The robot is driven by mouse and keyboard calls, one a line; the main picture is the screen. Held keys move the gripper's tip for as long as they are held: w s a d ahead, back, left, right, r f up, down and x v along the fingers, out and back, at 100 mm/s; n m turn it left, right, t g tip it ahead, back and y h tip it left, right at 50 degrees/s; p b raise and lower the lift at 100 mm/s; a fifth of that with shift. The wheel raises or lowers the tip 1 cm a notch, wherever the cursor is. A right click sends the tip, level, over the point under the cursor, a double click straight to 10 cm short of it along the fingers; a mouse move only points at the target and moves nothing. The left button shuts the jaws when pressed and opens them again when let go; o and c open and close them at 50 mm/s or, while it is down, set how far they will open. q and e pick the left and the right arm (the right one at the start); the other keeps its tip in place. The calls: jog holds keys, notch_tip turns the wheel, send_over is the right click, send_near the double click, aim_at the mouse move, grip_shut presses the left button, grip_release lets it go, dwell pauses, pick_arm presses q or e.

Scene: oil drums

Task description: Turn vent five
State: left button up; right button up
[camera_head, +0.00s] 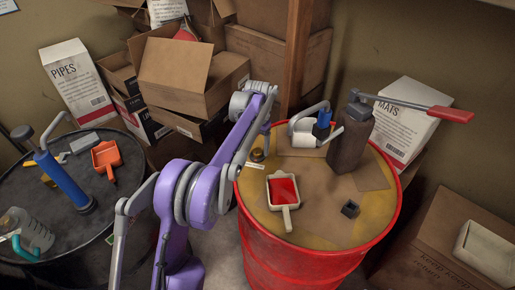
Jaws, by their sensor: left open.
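A red drum (310,262) with a worn yellow-brown top stands right of centre. A small dark, brass-coloured round fitting (257,155) sits at the left of its top, with a small pale label (254,166) beside it; I cannot read a number, so I cannot tell if it is vent five. My purple left arm reaches up from below and bends down at the drum's left rim. My left gripper (260,140) is open, just above the fitting and partly hidden by the arm; contact is unclear. My right gripper is out of view.
A cluttered black drum (75,225) stands left. Cardboard boxes (175,75) crowd the back.

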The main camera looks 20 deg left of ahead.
aim_at(258, 151)
pick_arm(q)
notch_tip(258, 151, up, 10)
jog(key=shift+f+p, duration=0.25)
jog(key=shift+p, duration=0.1)
jog(key=s+d+r+t, duration=0.15)
jog(key=s+d, duration=0.25)
jog(key=s, duration=0.5)
jog(key=s+d+t, duration=0.2)
jog(key=s+d, duration=0.1)
jog(key=s, duration=0.5)
jog(key=s+d+f+t, duration=0.1)
jog(key=s+f, duration=0.4)
jog(key=s, duration=0.3)
jog(key=s+d+f+n+t, duration=0.1)
jog(key=s+f, duration=0.3)
jog(key=s, duration=0.4)
jog(key=shift+s+d+f, duration=0.35)
jog(key=shift+d, duration=0.35)
